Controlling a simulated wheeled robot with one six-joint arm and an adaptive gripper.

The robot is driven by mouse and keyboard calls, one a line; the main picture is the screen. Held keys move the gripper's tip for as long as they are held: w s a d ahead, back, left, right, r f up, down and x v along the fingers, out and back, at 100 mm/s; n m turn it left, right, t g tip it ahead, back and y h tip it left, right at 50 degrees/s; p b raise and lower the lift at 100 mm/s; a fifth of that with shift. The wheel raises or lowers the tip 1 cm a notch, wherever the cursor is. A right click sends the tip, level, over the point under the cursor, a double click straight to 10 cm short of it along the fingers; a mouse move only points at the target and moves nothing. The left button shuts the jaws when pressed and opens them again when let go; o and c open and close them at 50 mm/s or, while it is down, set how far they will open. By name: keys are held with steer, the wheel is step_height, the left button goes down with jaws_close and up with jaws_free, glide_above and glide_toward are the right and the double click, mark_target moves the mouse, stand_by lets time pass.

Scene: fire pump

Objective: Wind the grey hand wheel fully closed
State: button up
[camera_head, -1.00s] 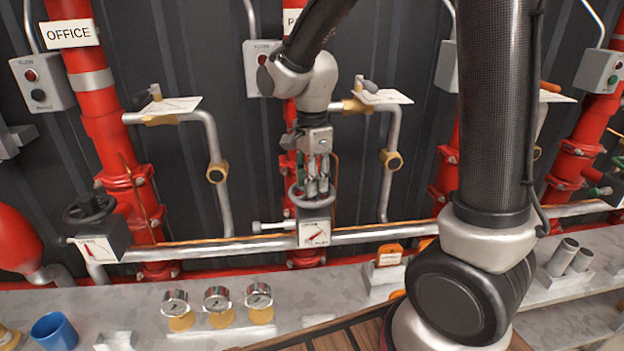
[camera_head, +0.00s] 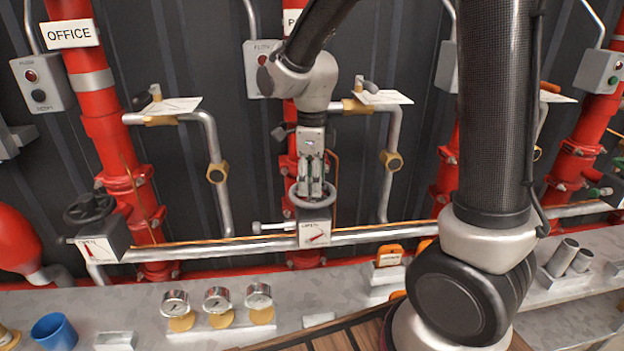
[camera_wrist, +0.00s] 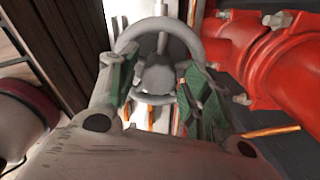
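The grey hand wheel (camera_head: 299,201) sits on a valve box with a white dial plate (camera_head: 314,234) and a slanted red pointer, in the middle of the head view. My gripper (camera_head: 312,190) points down at the wheel from above, its fingertips at the level of the ring. In the wrist view the wheel's ring (camera_wrist: 184,28) arches behind the green-padded fingers, with the hub (camera_wrist: 158,76) visible between them. The fingers stand apart, one on each side of the hub. I cannot tell whether they touch the rim.
A dark hand wheel (camera_head: 90,208) with its own dial stands at the left. A red pipe (camera_wrist: 262,45) runs close beside my gripper. A silver horizontal pipe (camera_head: 200,250) passes at valve-box height. Pressure gauges (camera_head: 217,300) and a blue cup (camera_head: 54,331) stand on the front shelf.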

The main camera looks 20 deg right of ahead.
steer(key=n, duration=0.7)
steer(key=shift+s, duration=0.1)
steer(key=n, duration=1.2)
steer(key=shift+n, duration=0.4)
steer(key=n, duration=0.4)
steer(key=shift+c, duration=0.2)
